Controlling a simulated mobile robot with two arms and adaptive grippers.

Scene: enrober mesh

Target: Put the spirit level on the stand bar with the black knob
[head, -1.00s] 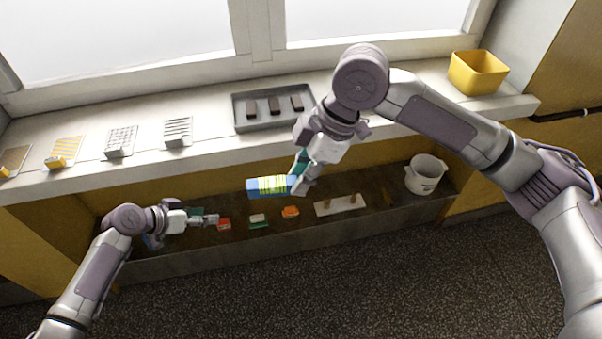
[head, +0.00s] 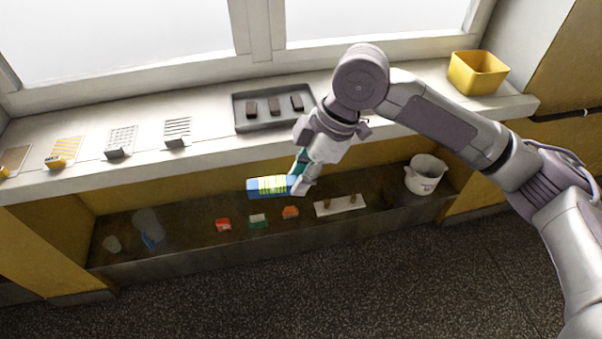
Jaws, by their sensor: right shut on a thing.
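My right gripper (head: 302,186) is shut on a block-like thing (head: 268,186) with blue ends and yellow-green and white stripes. It holds this thing sideways, in front of the sill and over the low shelf. I cannot tell if it is the spirit level. Four-cornered panels lie along the left of the sill, among them a striped one (head: 178,130) and a dotted grey one (head: 121,138), with small blocks at their front edges. No stand bar with a black knob can be made out clearly. My left gripper is out of view.
A grey tray (head: 240,125) with three dark bars and a yellow bin (head: 478,72) stand on the sill. The low shelf holds a white bucket (head: 425,174), a white board (head: 338,207), small red, green and orange items, and pale and blue things at left.

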